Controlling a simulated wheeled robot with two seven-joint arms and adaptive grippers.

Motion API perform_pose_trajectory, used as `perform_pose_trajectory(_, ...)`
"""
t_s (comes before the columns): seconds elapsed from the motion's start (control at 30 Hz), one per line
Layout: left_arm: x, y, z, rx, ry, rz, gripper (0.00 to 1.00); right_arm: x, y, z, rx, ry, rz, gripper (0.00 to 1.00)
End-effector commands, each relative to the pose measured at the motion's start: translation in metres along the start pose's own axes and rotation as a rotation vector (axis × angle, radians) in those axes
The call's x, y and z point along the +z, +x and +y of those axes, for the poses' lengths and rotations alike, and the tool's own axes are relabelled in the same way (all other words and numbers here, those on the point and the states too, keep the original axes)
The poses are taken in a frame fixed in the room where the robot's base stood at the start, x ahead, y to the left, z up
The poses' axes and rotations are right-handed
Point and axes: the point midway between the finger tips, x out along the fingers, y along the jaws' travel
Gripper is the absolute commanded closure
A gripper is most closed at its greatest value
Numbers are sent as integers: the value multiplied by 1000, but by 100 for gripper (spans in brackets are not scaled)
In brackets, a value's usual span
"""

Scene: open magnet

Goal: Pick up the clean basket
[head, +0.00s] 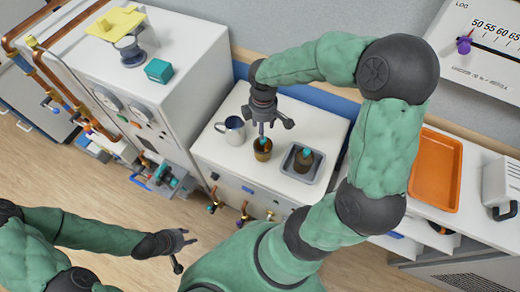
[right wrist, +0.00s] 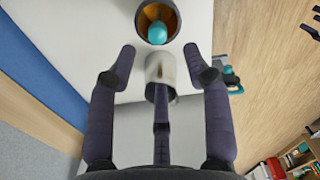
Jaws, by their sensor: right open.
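A brown basket (head: 262,154) with an orange inside and a teal piece in it stands on the white counter. In the right wrist view the basket (right wrist: 173,12) is at the top, beyond my fingertips. A second, darker basket (head: 304,163), also with teal, stands in a grey tray (head: 287,170) to its right. I cannot tell which is the clean one. My right gripper (head: 267,126) is open and empty, just above and behind the first basket. My left gripper (head: 180,247) is open and empty, low over the floor, left of the counter.
An orange tray (head: 435,170) lies at the right. A tall white cabinet (head: 180,95) stands at the left. The counter's front edge is free.

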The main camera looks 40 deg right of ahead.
Motion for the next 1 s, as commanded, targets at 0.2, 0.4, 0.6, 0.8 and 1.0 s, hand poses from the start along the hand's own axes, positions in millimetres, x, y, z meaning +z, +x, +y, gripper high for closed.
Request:
perform_pose_trajectory(0.2,0,12,-4,0,0,0,60,0,34,0,-2,0,-1,50)
perform_pose_trajectory(0.4,-1,15,-5,0,0,0,60,0,45,0,-1,1,-1,50)
perform_pose_trajectory(0.6,-1,28,-10,0,0,0,60,2,73,2,-2,0,-2,50)
perform_pose_trajectory(0.8,-1,34,-12,0,0,0,60,2,91,2,-1,1,0,50)
perform_pose_trajectory(1.0,-1,33,-12,0,0,0,60,2,90,3,0,1,0,50)
